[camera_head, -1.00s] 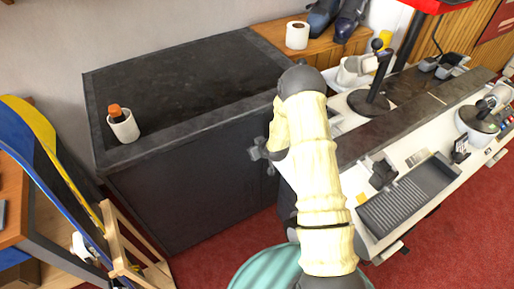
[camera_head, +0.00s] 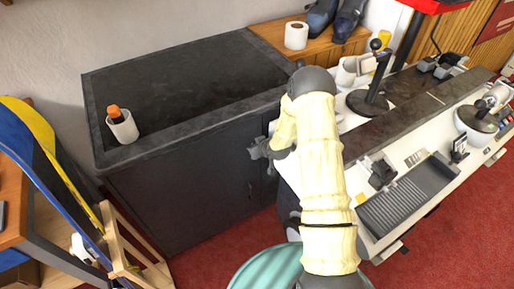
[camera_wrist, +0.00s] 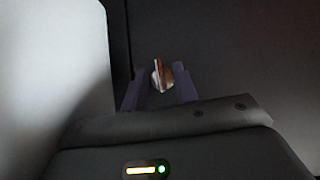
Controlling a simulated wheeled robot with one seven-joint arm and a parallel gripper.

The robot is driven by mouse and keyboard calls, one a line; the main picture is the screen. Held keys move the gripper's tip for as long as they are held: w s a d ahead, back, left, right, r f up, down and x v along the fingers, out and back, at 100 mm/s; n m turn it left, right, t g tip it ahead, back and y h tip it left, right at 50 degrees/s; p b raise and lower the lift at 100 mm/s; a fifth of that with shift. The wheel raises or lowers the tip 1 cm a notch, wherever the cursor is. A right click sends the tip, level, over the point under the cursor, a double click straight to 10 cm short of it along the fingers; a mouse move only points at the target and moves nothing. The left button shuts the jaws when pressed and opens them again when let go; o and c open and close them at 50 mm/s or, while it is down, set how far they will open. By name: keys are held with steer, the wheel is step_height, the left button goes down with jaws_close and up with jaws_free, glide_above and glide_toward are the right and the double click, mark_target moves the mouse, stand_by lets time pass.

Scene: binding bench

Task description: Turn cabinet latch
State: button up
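The dark cabinet (camera_head: 190,190) stands with its front face towards me, and its doors look closed. In the wrist view the cabinet latch (camera_wrist: 161,76) is a small round metal piece with an upright reddish bar on the dark front. My gripper (camera_wrist: 159,92) is open, with one dark finger on each side of the latch. I cannot tell whether either finger touches it. In the head view my gripper (camera_head: 254,152) is close to the cabinet front near its right end, and the latch is hidden behind it.
A white cup (camera_head: 122,127) with an orange-topped item stands on the cabinet top. A paper roll (camera_head: 296,35) and dark shoes (camera_head: 335,20) are on the wooden surface behind. The white machine bench (camera_head: 405,190) stands close at the right. A teal round seat (camera_head: 270,270) is below my arm.

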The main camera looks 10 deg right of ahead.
steer(key=v, duration=1.7)
steer(key=shift+s, duration=0.15)
steer(key=shift+r, duration=0.15)
steer(key=shift+r, duration=0.1)
steer(key=s+a+r+m+g+h+p, duration=0.1)
steer(key=s+r+m+g+p, duration=0.1)
steer(key=s+r+p, duration=0.3)
steer(key=s+a+r+m+g+h+p, duration=0.1)
steer(key=s+r+g+p, duration=0.3)
steer(key=s+r, duration=0.9)
step_height(320, 180, up, 4)
steer(key=shift+s+a+r+m+h+p, duration=0.25)
steer(key=shift+a+m+p, duration=0.2)
steer(key=shift+a, duration=0.4)
